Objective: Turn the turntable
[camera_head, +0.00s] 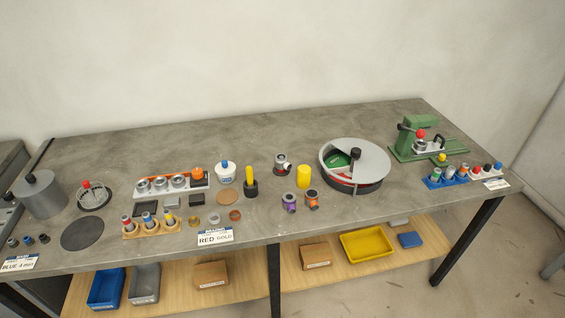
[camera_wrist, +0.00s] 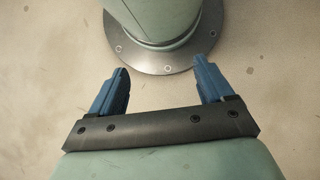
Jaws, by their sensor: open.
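The turntable (camera_head: 372,157) is a round grey disc on a dark base, on the right half of the workbench in the head view. It has a black knob (camera_head: 355,153) on top and a cut-out in its cover, through which green and red parts show. My gripper (camera_wrist: 160,78) is in the wrist view, with its two blue fingers apart and nothing between them. It is over a pale floor next to a round bolted base plate, away from the turntable. My gripper is not in the head view.
The grey workbench (camera_head: 300,143) carries a yellow cylinder (camera_head: 304,176) and small fittings left of the turntable. A green clamp jig (camera_head: 418,135) and a blue rack (camera_head: 446,177) stand to its right. The bench's back strip is mostly clear. Bins sit on the lower shelf.

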